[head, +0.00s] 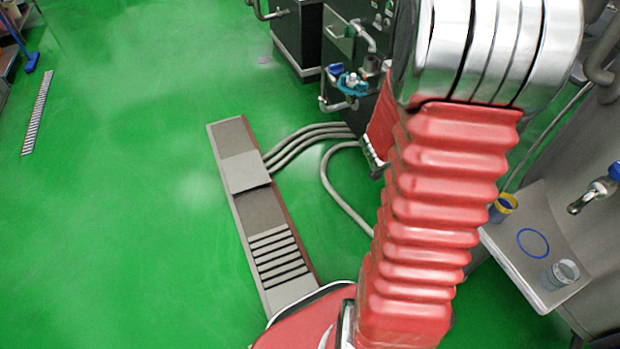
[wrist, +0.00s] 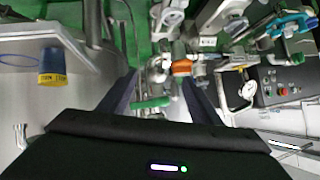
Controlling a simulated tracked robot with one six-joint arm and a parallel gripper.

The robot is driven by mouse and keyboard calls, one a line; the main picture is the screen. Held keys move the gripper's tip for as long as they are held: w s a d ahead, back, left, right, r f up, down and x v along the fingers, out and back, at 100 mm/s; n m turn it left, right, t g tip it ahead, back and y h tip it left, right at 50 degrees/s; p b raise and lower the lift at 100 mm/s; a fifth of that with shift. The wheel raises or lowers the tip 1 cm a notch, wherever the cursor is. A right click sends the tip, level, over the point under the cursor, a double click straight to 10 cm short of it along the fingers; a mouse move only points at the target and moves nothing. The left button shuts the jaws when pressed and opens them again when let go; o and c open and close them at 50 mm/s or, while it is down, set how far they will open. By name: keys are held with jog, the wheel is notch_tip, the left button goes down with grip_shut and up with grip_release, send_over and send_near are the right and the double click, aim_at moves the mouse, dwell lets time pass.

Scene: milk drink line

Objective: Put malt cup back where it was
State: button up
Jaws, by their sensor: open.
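A blue cup with a yellow band at its rim (head: 503,208) stands on the grey shelf (head: 508,258) at the right of the head view, partly beside my red arm. A blue ring mark (head: 533,243) lies empty on the shelf next to it. A clear cup (head: 562,273) stands beyond the ring. In the wrist view the blue cup (wrist: 53,68) and the ring (wrist: 18,61) show at the upper left, outside the jaws. My gripper (wrist: 160,92) is open, with nothing between its fingers.
A tap (head: 595,190) overhangs the shelf at the far right. Machines with pipes and valves (head: 350,80) stand at the top. A floor drain (head: 262,215) and grey hoses (head: 310,140) cross the green floor.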

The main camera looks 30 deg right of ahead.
jog(key=w+a+r+n+t+y, duration=0.45)
jog(key=w+a+r, duration=0.25)
jog(key=w+a, duration=0.5)
jog(key=a+r+n+t+y, duration=0.1)
jog(key=a+r+n+y, duration=0.15)
jog(key=a, duration=0.55)
jog(key=a+r+n+t+y, duration=0.2)
jog(key=a+r+n, duration=0.15)
jog(key=a, duration=0.35)
jog(key=s+a+r+n+g+y, duration=0.1)
jog(key=s+a+r+n+g, duration=0.1)
jog(key=s+a+n, duration=0.2)
jog(key=s+a+r+n+g+y, duration=0.1)
jog(key=s+a+n, duration=0.3)
jog(key=s+a, duration=0.6)
jog(key=s+g, duration=0.1)
jog(key=s, duration=0.2)
jog(key=shift+s+a+r+n, duration=0.2)
jog(key=shift+r+n, duration=0.15)
jog(key=shift+r, duration=0.05)
